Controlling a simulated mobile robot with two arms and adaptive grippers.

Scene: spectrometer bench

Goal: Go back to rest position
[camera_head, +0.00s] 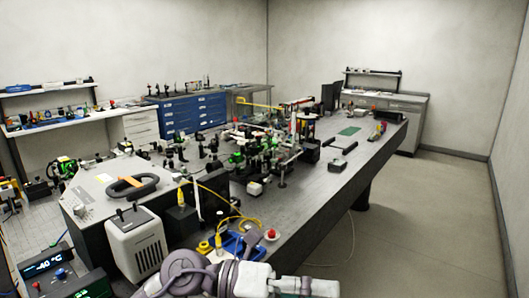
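Part of one of my arms, grey and white, crosses the bottom middle edge of the head view. I cannot tell which arm it is. No gripper fingers show in the view, so neither gripper's state nor what it may hold can be seen. The arm lies in front of the near edge of the optical bench (318,208) and hides a little of it. It seems to hold nothing in the visible part.
A white device with a handle (137,243) and a temperature display (48,263) stand at the near left. A blue tray (240,243) and a red button (270,235) sit near the bench edge. Optics crowd the bench's middle. The floor (425,220) at right is clear.

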